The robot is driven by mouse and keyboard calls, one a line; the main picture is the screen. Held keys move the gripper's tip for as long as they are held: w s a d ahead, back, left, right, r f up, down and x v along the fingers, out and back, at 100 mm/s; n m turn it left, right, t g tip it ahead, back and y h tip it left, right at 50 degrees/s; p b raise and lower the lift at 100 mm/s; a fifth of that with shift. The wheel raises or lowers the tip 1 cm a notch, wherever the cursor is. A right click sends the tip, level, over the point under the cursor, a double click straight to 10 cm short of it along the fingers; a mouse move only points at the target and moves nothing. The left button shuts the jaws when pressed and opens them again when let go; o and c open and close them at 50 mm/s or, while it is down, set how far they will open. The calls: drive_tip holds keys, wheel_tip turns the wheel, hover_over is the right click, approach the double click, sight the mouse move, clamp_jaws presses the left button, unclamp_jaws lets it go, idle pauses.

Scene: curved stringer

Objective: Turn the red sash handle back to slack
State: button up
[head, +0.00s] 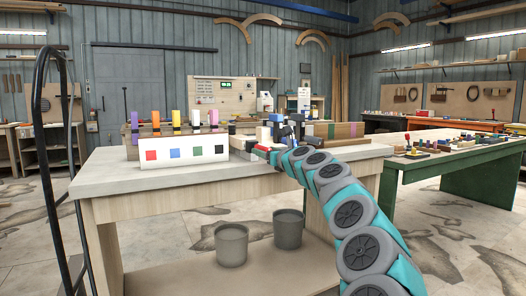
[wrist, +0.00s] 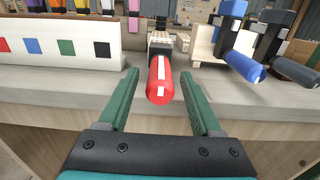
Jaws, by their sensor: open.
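The red sash handle (wrist: 160,82), with a white stripe along it, points toward me from a dark clamp block at the edge of the pale bench in the wrist view. My gripper (wrist: 160,75) is open, its two green fingers on either side of the handle with gaps showing on both sides. In the head view my gripper (head: 270,152) is at the bench's right part; the red handle is too small or hidden there to tell apart.
A blue handle (wrist: 244,66) and a dark grey handle (wrist: 297,72) stick out to the right. A white board (head: 183,155) with coloured squares stands on the bench (head: 110,178) to the left. A green table (head: 460,172) stands at right; two grey buckets (head: 231,245) are below.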

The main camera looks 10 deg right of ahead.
drive_tip(key=shift+x, duration=1)
clamp_jaws()
